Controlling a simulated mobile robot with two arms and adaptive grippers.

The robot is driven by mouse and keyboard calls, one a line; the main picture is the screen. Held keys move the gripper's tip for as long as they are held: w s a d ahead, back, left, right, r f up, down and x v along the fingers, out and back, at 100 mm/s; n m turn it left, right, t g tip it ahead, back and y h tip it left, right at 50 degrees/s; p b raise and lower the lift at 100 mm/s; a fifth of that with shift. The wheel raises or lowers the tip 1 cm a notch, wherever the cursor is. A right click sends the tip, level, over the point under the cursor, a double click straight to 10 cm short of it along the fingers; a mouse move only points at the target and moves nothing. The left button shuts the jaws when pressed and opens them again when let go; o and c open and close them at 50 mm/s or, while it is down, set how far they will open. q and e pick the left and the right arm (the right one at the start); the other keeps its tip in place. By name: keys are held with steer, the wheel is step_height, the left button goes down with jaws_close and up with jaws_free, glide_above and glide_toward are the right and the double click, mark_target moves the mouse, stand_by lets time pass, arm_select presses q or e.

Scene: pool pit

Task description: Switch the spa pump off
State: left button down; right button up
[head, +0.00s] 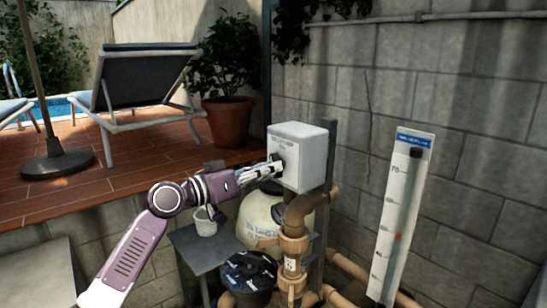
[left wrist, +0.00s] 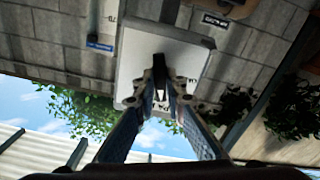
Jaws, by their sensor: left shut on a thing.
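The pump's switch box (head: 305,155) is a light grey box on a dark post, above brown pipes. A dark switch handle (head: 279,157) sits on its front face, partly hidden by my fingers. My left gripper (head: 275,167) reaches the box from the left and is shut at the handle. In the left wrist view the box (left wrist: 185,58) lies straight ahead, and the two fingertips (left wrist: 160,88) close on the dark handle (left wrist: 159,68). The handle's exact angle is hard to tell, and its label is too small to read. My right gripper is not in view.
Brown pipes (head: 292,245), a cream tank (head: 258,215) and a black-lidded pump (head: 249,272) stand below the box. A small grey table (head: 205,255) with a white cup (head: 205,222) is under my arm. A tall white gauge board (head: 400,215) stands right, against the block wall (head: 470,130).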

arm_select(q)
steer(key=n+p, duration=0.3)
steer(key=n, duration=1.2)
steer(key=shift+p, duration=0.35)
steer(key=c, duration=1.9)
jaws_free()
steer(key=v, duration=0.7)
